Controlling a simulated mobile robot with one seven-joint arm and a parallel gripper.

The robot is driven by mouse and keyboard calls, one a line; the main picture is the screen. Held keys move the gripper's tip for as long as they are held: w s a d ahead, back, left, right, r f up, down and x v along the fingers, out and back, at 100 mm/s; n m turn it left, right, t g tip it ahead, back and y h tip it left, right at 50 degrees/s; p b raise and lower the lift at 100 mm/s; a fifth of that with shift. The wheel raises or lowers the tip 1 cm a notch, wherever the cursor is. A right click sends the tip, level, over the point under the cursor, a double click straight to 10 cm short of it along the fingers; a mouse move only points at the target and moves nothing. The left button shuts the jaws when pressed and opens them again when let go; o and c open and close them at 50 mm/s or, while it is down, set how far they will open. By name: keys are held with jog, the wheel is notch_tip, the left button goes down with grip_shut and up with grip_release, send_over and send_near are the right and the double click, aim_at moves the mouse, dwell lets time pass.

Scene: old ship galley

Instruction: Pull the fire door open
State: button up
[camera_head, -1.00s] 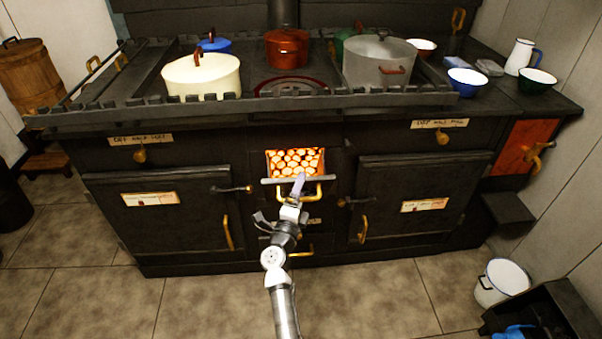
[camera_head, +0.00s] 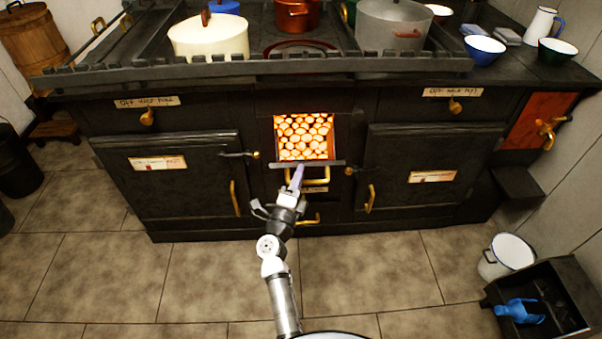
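The fire door (camera_head: 308,164) is in the middle of the black range's front. It shows as a dark grey flap seen nearly edge-on, lowered at the bottom of the fire opening. Glowing orange coals (camera_head: 304,138) fill the opening above it. A brass handle (camera_head: 321,178) shows just below the flap. My gripper (camera_head: 297,177) is at the left part of the flap and handle, pointing up at them. Its pale fingertips overlap the flap's edge in this view. I cannot tell whether they touch or hold the handle.
Two larger oven doors (camera_head: 176,183) and (camera_head: 432,175) flank the opening, with brass handles and latches. Pots, such as a cream one (camera_head: 209,37), stand on the range top. A white bucket (camera_head: 507,256) and a black box (camera_head: 558,290) are at the right. The tiled floor (camera_head: 370,270) in front is clear.

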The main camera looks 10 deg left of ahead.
jog(key=s+a+f+b, duration=0.1)
jog(key=s+f+b, duration=0.1)
jog(key=s+f, duration=0.3)
jog(key=shift+b+v, duration=0.35)
jog(key=shift+v, duration=0.7)
dwell(0.5)
